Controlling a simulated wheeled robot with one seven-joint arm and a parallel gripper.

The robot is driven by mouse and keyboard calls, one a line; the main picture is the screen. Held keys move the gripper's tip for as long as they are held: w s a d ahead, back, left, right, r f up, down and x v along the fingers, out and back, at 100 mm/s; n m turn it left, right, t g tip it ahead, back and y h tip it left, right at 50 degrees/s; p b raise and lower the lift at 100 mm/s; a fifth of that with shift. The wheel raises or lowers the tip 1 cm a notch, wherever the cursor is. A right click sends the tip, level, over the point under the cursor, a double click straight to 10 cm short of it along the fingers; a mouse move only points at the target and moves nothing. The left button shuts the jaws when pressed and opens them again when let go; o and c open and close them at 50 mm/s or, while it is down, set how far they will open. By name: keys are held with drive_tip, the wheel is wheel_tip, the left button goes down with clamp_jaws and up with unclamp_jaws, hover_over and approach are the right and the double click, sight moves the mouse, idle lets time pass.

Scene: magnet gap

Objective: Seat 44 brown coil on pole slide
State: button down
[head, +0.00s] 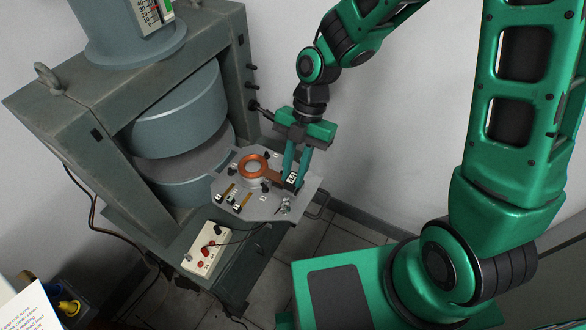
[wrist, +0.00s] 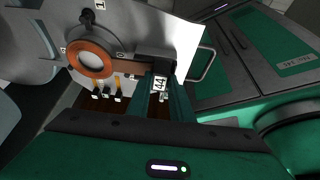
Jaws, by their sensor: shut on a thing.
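The brown coil (head: 241,168) is a copper-coloured ring with a flat brown arm, lying over the grey pole slide (head: 228,187). Its arm runs to a dark end block with a white tag. The tag reads 44 in the wrist view, where the ring (wrist: 93,74) also shows at upper left. A pale round area shows through the ring; I cannot tell whether the ring rests flat around it. My gripper (head: 293,179) is shut on the coil's end block, at the right side of the slide. Its fingers (wrist: 164,92) partly hide the block.
The large grey magnet (head: 185,110) with two round poles stands left of the slide. Several small fittings sit on the slide's front. A cream terminal box (head: 206,258) with red and black plugs is in front. A metal handle (head: 321,206) sticks out at the right edge.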

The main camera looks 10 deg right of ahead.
drive_tip(key=c, duration=1.5)
unclamp_jaws()
drive_tip(key=v, duration=1)
drive_tip(key=shift+w+d+r, duration=0.1)
drive_tip(key=shift+w+r, duration=0.05)
drive_tip(key=shift+r, duration=0.15)
